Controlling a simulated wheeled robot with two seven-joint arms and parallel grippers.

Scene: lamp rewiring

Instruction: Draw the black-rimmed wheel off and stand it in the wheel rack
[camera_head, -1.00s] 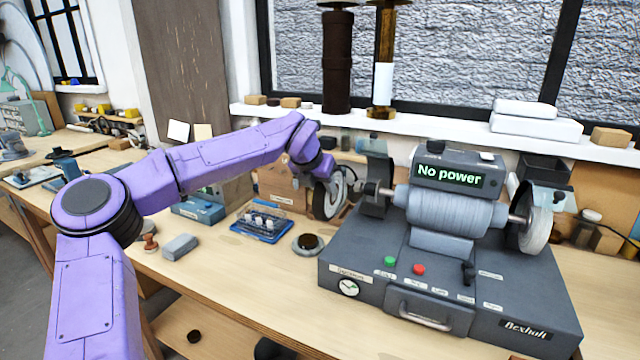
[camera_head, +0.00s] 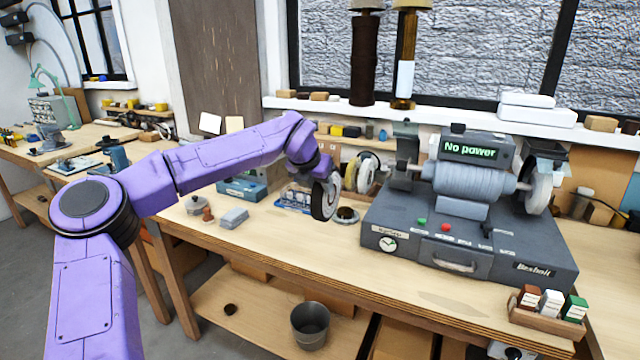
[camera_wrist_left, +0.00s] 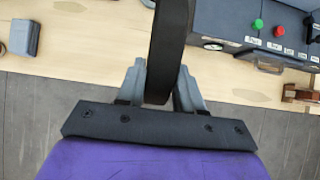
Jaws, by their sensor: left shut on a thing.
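Several wheels (camera_head: 366,174) stand behind, left of the machine, perhaps in the wheel rack, whose frame I cannot make out. My right gripper is out of view.
A blue tray (camera_head: 296,200), a round dish (camera_head: 346,215) and a grey block (camera_head: 233,217) lie on the bench (camera_head: 330,258). A wooden holder with coloured blocks (camera_head: 547,312) is at the right front. A metal bucket (camera_head: 311,325) stands below. The bench front centre is clear.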

